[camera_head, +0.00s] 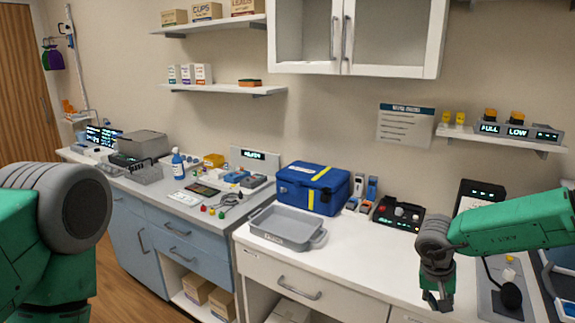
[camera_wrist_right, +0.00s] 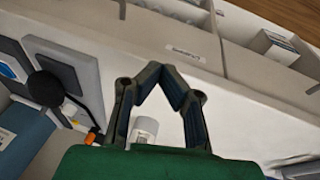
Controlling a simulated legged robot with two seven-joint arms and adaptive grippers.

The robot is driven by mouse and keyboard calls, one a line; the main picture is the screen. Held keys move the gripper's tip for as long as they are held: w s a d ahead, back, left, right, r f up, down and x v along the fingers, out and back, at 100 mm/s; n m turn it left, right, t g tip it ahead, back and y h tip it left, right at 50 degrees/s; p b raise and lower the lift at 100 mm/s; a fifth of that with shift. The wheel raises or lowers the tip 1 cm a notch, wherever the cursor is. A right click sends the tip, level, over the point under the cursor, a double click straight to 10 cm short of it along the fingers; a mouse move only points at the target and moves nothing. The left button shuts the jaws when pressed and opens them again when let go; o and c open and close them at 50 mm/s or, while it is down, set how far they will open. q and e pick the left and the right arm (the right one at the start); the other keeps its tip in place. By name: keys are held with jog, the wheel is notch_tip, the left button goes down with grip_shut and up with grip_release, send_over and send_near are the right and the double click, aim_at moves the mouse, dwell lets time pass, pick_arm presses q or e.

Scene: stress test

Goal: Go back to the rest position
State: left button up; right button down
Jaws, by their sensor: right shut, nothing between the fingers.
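My right gripper (camera_head: 437,302) hangs downward over the front edge of the white counter at the right of the head view. In the right wrist view its dark fingers (camera_wrist_right: 166,78) come together at the tips, with nothing held. A small white capped item (camera_wrist_right: 145,128) shows below, in the gap between the finger links, apart from the tips. My left arm fills the left edge of the head view; its gripper is outside the picture.
A grey tray (camera_head: 287,229) and a blue bag (camera_head: 312,188) stand on the counter left of the right gripper. A black-knobbed grey panel (camera_head: 497,290) is close on its right. The counter stretch between tray and gripper (camera_head: 355,250) is clear. White wall cabinets (camera_head: 390,40) hang above.

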jog(key=s+a+f+n+t+b, duration=0.2)
jog(key=s+a+f+n+b, duration=0.15)
jog(key=s+f, duration=0.5)
jog(key=s+a+f+n+t+b, duration=0.25)
jog(key=s+a+f, duration=0.25)
jog(key=s+f, duration=0.4)
jog(key=s+f+g+y+b, duration=0.1)
jog(key=s+f+g, duration=0.1)
jog(key=s, duration=0.8)
jog(key=s+d+f+g+y+b, duration=0.1)
jog(key=s+g+y+b, duration=0.1)
jog(key=s, duration=0.7)
jog(key=shift+s+d+f+g, duration=0.15)
jog(key=shift+s+f+g, duration=0.2)
jog(key=shift+s+f, duration=0.05)
